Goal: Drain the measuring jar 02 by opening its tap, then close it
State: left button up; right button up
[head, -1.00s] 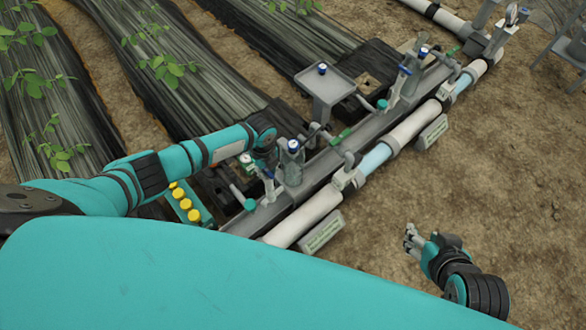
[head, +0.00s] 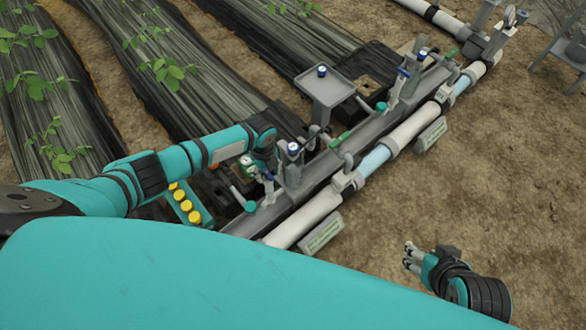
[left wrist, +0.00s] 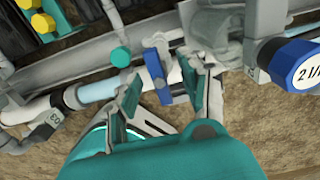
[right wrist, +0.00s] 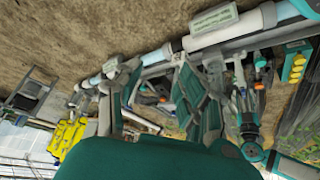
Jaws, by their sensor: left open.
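My left gripper (left wrist: 162,97) is open, its fingertips apart on either side of a small blue tap handle (left wrist: 157,76), without visible grip on it. In the head view the left gripper (head: 268,176) is beside a clear grey measuring jar (head: 291,174) with a blue-rimmed top (head: 293,148). Part of that jar shows in the left wrist view (left wrist: 230,25); its number cannot be read surely. A second blue-handled tap (head: 404,72) is farther along the skid. My right gripper (right wrist: 152,105) has its fingers apart and empty; in the head view it hangs over bare soil (head: 410,259).
White pipes (head: 303,217) and a grey channel run diagonally along the skid. A grey tray stand (head: 326,86) is behind. Yellow-capped bottles (head: 186,205) sit left of the jar, below my left arm. Soil at right is open.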

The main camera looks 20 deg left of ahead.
pick_arm(q)
jog(key=shift+r+p, duration=0.6)
jog(key=shift+r, duration=0.2)
notch_tip(320, 180, up, 3)
jog(key=p, duration=0.2)
jog(key=shift+f+p, duration=0.15)
jog(key=shift+p, duration=0.15)
jog(key=shift+r+p, duration=0.75)
jog(key=shift+r, duration=0.05)
notch_tip(320, 180, up, 3)
jog(key=p, duration=0.2)
jog(key=shift+p, duration=0.4)
pick_arm(e)
jog(key=s+f+g, duration=0.1)
jog(key=s+f, duration=0.1)
jog(key=f, duration=0.8)
jog(key=s+d+f+g, duration=0.1)
jog(key=s+f+g, duration=0.1)
jog(key=f, duration=0.8)
jog(key=shift+s+g+h, duration=0.3)
jog(key=shift+s, duration=0.55)
pick_arm(q)
jog(key=shift+s, duration=0.1)
